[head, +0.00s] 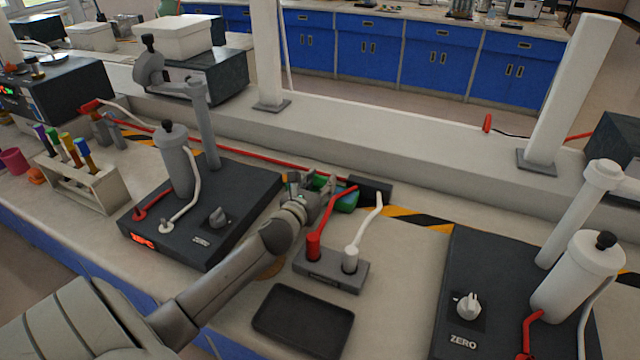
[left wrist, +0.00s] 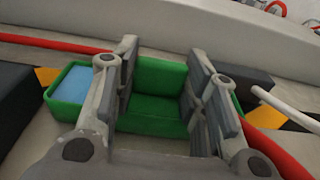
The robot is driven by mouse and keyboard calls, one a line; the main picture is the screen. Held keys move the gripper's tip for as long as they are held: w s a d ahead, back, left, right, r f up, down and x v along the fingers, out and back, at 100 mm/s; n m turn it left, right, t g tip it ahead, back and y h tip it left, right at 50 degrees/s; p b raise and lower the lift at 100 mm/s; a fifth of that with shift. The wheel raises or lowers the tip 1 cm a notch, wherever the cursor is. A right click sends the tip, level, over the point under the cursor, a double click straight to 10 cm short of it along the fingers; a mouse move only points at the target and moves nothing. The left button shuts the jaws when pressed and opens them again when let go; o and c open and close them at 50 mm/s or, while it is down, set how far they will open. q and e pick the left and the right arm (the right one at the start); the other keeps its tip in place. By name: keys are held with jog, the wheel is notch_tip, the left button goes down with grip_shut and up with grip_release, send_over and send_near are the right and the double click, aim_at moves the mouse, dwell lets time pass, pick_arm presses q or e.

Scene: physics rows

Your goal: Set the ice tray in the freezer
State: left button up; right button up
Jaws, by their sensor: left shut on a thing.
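A green tray (left wrist: 158,85) with a light blue filling (left wrist: 88,84) at its left end lies across the left wrist view; this may be the ice tray. My left gripper (left wrist: 162,105) has its two grey fingers on either side of the tray's middle part, shut on it. In the head view the gripper (head: 307,188) reaches to the back of the bench, and the tray (head: 346,201) shows only partly behind it and a red lead. I cannot tell whether the tray rests on the bench or is lifted. My right gripper is not in view. No freezer shows.
A grey block with red and white plugs (head: 331,270) stands just right of my left arm. An empty black tray (head: 303,318) lies at the front. Black instruments stand left (head: 203,225) and right (head: 467,270). A raised ledge (head: 400,165) runs behind.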

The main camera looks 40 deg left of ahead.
pick_arm(q)
jog(key=o, duration=1.2)
jog(key=shift+f, duration=0.1)
